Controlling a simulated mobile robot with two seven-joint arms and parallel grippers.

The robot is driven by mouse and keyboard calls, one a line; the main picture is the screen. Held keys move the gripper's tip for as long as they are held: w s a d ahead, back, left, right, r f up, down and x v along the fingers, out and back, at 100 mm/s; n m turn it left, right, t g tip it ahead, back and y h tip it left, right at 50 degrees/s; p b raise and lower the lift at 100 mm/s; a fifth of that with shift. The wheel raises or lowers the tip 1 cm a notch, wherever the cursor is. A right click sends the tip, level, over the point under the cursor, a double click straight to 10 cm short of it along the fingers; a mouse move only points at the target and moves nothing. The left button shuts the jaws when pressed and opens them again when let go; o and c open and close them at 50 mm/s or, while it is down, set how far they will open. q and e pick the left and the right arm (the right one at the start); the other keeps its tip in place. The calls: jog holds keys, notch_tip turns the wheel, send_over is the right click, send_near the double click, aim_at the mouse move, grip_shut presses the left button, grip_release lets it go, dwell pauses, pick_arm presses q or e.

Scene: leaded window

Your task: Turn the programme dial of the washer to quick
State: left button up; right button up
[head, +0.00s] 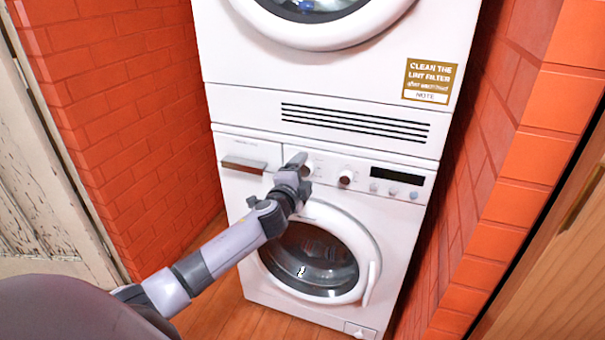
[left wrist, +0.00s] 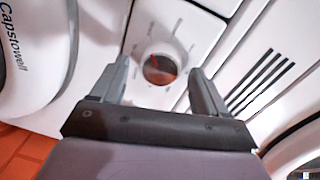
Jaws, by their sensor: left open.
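The white washer (head: 235,185) stands under a dryer. Its control panel has a dial (head: 308,168) near the drawer, partly hidden by my left gripper (head: 300,163) in the head view. A second round knob (head: 346,178) sits to its right. In the left wrist view, a round dial (left wrist: 160,69) with a reddish, shiny face and small print around it shows between the fingers of my left gripper (left wrist: 159,72). The fingers are apart, one on each side, with visible gaps to the dial. The print is too blurred to read. My right gripper is not in view.
The dryer (head: 240,60) has a vent grille and a lint filter note (head: 430,80). A detergent drawer (head: 245,165) is left of the dial; a dark display (head: 397,174) and small buttons are right. The round washer door (head: 310,260) is shut. Brick walls (head: 130,100) flank the machines.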

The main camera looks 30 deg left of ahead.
pick_arm(q)
jog(key=p+v, duration=0.1)
jog(key=v, duration=0.6)
dwell(0.6)
jog(key=s+d+f+n+g+h, duration=0.2)
jog(key=s+d+f+n, duration=0.1)
jog(key=s+d+f, duration=0.4)
jog(key=s+d+f+n+g+h, duration=0.2)
jog(key=s+d+f+n, duration=0.25)
jog(key=s, duration=0.55)
jog(key=s+d+f+n+g+h, duration=0.2)
jog(key=s+d+f+n, duration=0.1)
jog(key=s+d+f, duration=0.4)
notch_tip(320, 180, up, 12)
jog(key=s+a+p, duration=0.1)
jog(key=s+p, duration=0.2)
jog(key=p, duration=1)
jog(key=shift+a+f, duration=0.15)
jog(key=shift+f, duration=0.1)
